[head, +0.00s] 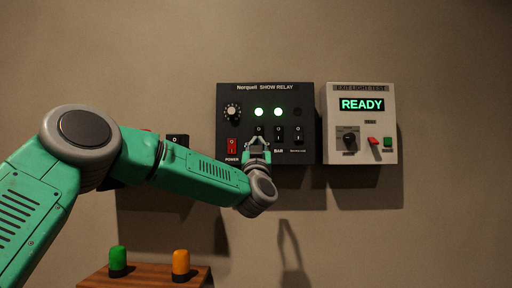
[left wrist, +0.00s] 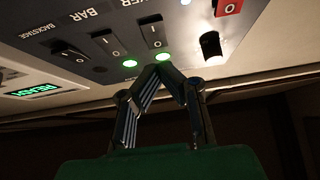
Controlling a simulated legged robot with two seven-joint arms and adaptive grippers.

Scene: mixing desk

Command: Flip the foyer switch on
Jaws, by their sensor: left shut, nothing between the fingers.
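The black show relay panel (head: 228,98) is on the wall. The foyer switch (head: 259,131) is the leftmost of its black rockers; its label is hidden by my gripper in the head view and partly cut off in the left wrist view, where the switch (left wrist: 152,30) shows just beyond the fingers. The green lamp (head: 259,112) above it is lit. My left gripper (head: 258,146) is at the switch's lower end, shut and empty, its fingertips (left wrist: 165,78) close together. I cannot tell whether they touch the rocker. My right gripper is in neither view.
The bar switch (head: 278,133) and backstage switch (head: 298,133) stand close on the right; the bar's lamp (head: 278,112) is lit. The red power switch (head: 232,145) is on the left, below a knob (head: 232,111). A white exit light box (head: 335,123) reads READY at right.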

